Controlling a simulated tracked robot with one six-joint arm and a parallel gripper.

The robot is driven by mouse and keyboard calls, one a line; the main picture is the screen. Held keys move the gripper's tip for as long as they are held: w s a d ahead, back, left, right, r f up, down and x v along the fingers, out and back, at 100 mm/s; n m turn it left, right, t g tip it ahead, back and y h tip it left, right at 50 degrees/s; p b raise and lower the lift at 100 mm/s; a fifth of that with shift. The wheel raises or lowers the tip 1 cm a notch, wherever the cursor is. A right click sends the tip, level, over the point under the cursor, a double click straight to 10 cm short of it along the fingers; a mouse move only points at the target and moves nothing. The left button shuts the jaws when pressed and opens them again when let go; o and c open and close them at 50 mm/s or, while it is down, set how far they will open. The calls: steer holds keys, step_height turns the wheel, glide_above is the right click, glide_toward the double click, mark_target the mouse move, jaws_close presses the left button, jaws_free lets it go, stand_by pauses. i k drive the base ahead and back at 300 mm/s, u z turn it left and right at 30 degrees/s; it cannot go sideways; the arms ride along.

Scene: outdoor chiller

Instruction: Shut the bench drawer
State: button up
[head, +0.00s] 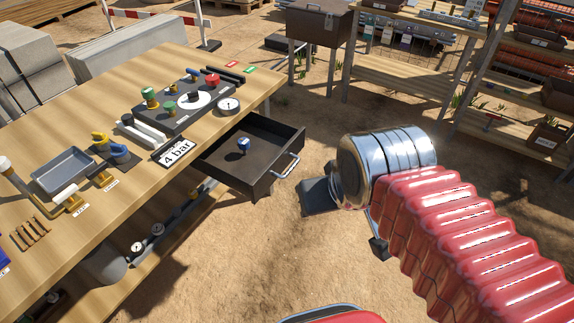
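The bench drawer (222,160) is dark and stands pulled out from the right side of the wooden workbench (60,130). Its silver bar handle (288,167) is on its right-hand front. A small blue object (243,145) lies inside the drawer. My gripper (319,197) shows only in part as a dark plate and pieces beneath the silver wrist of my red arm. It is to the right of the drawer front, apart from the handle in the picture. The wrist hides most of the gripper, so I cannot see whether its fingers are open.
A panel (183,105) with colored knobs, a gauge (228,106), a "4 bar" sign (175,152) and a metal tray (62,170) are on the bench. A brown box (318,20) and shelves (400,75) stand behind. Sandy ground around the drawer front is clear.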

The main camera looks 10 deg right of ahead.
mark_target(274, 145)
steer(key=u, duration=0.05)
steer(key=i, duration=1)
steer(key=z, duration=0.05)
